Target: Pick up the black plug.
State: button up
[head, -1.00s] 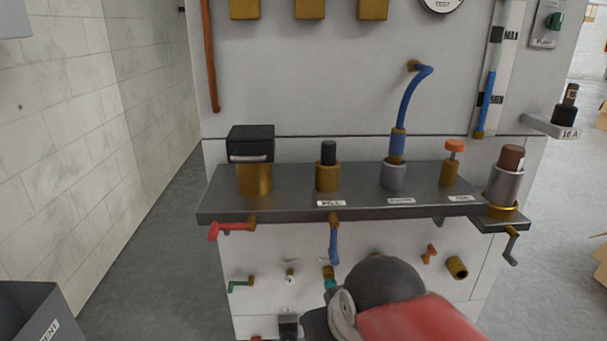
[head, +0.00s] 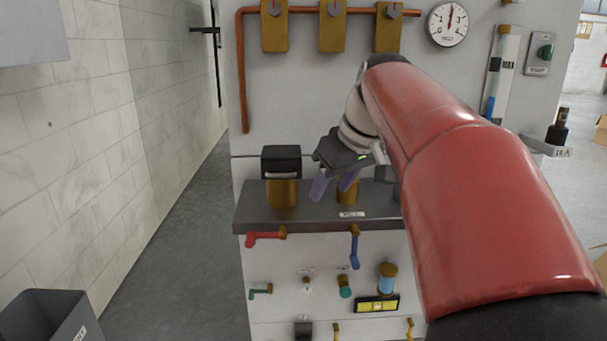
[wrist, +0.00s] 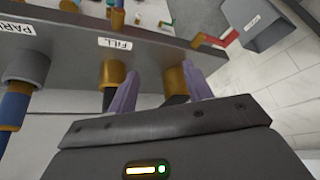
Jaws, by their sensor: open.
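The black plug (wrist: 108,99) shows in the wrist view as a short dark piece in the brass socket (wrist: 112,73) by the "FILL" label. Part of it is hidden by a finger. In the head view its socket (head: 347,194) shows, but my gripper covers the plug. My gripper (head: 334,186) is open and empty, its two purple fingers pointing down over the grey shelf. In the wrist view the gripper (wrist: 161,72) has the plug just left of its left finger, not between the fingers. I cannot tell whether they touch.
A black box-shaped cap (head: 281,160) on a brass socket stands left of the gripper. A grey socket (wrist: 25,68) with a blue hose is on the other side. Handles (head: 264,238) hang below the shelf edge. A dark bottle-like piece (head: 557,133) sits at far right.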

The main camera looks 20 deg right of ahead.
jog(key=w+d+r+n+y, duration=0.1)
jog(key=w+d+r, duration=0.2)
jog(key=d, duration=0.2)
jog(key=w+d+r+n, duration=0.1)
jog(key=w+d+r, duration=0.1)
jog(key=d+r, duration=0.15)
jog(key=shift+t, duration=0.3)
jog(key=x, duration=0.8)
jog(key=shift+s+d+f, duration=0.1)
jog(key=shift+d+f, duration=0.2)
jog(key=shift+d, duration=0.1)
jog(key=shift+c, duration=0.4)
jog(key=c, duration=1)
